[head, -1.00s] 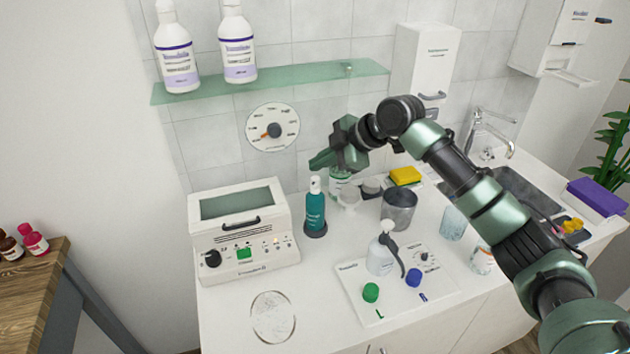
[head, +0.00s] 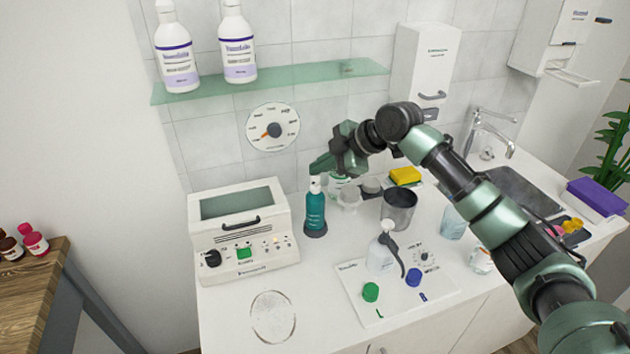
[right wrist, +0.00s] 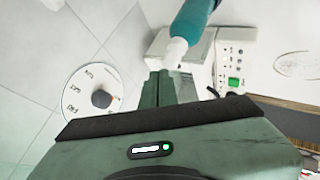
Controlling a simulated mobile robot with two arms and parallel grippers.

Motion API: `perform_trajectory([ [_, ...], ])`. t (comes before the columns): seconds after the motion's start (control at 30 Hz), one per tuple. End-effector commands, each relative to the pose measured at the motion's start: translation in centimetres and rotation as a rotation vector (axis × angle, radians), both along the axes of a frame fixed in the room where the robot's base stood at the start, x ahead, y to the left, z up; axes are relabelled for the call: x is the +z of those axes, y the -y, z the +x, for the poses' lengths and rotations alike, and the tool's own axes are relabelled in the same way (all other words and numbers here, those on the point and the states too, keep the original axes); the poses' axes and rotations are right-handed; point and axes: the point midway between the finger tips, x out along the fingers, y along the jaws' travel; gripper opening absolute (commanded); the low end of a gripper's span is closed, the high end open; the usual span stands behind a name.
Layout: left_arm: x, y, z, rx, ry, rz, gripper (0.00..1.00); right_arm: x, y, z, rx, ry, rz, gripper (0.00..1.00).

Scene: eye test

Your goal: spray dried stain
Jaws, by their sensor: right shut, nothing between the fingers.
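The teal bottle (head: 315,212) with a white top stands upright in a dark base on the white counter. It also shows in the right wrist view (right wrist: 193,18). My right gripper (head: 320,166) is shut and empty close to the bottle's white top. In the right wrist view its fingertips (right wrist: 166,82) appear beside that top; I cannot tell whether they touch. A pale, dark-outlined oval patch (head: 273,316), possibly the dried stain, lies on the counter's front left. It also shows in the right wrist view (right wrist: 299,65). My left gripper is not in view.
A white boxy device (head: 243,235) stands left of the bottle. A grey cup (head: 398,209), yellow sponge (head: 404,175) and white pump bottle (head: 380,256) on a white board (head: 357,300) stand to the right. A glass shelf (head: 300,76) is above, a sink (head: 525,190) far right.

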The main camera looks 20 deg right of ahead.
Motion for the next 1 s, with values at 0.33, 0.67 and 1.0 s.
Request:
perform_trajectory([
  [0.33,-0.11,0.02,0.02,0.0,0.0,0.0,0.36,-0.46,0.0,0.0,0.0,0.0,0.0,0.0],
  [0.67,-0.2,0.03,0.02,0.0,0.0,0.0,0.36,-0.9,0.0,-0.01,0.0,-0.001,-0.001,0.0],
  [1.0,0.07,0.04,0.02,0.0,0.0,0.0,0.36,-0.76,0.01,-0.02,0.001,-0.002,-0.001,0.0],
])
